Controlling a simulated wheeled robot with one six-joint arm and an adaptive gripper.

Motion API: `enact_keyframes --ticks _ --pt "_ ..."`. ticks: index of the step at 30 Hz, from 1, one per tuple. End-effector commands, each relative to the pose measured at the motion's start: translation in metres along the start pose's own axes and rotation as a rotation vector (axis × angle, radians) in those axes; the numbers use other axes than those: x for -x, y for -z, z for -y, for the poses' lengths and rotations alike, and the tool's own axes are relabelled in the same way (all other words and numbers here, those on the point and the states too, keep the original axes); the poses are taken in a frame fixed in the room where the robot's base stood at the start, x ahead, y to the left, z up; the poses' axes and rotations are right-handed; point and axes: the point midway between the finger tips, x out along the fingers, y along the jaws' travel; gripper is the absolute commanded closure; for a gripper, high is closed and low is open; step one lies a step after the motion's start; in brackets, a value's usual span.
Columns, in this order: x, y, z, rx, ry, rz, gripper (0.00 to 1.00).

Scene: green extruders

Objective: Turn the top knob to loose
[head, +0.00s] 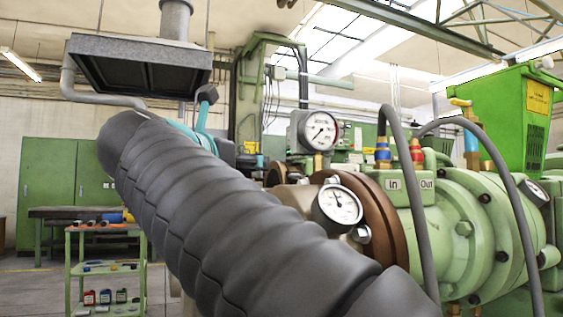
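I cannot make out a knob that is clearly the top one. A small silver knob (362,234) sits beside the lower dial gauge (340,205) on the green extruder (460,225). The upper dial gauge (320,130) stands above it, with a white face. My dark grey ribbed arm fills the middle of the head view and covers the lower left part of the extruder. My gripper does not show, so its distance to any knob cannot be seen.
Grey hoses (522,215) arch over the extruder from blue and red fittings (416,151) near "In" and "Out" labels. A green hopper (497,105) stands at upper right. A dark hood (138,68) hangs at upper left. A green shelf cart (105,268) stands on the floor at left.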

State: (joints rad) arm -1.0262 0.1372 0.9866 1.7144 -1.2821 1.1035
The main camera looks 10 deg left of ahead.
Motion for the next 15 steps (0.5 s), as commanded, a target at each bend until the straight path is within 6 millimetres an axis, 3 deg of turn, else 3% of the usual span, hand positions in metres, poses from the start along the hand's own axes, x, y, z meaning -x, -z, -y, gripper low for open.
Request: enact_keyframes --ticks 5,14,15 --pt "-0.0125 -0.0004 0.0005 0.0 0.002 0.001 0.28" --pt "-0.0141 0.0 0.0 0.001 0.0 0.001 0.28" --pt "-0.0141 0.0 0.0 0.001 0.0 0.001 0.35"
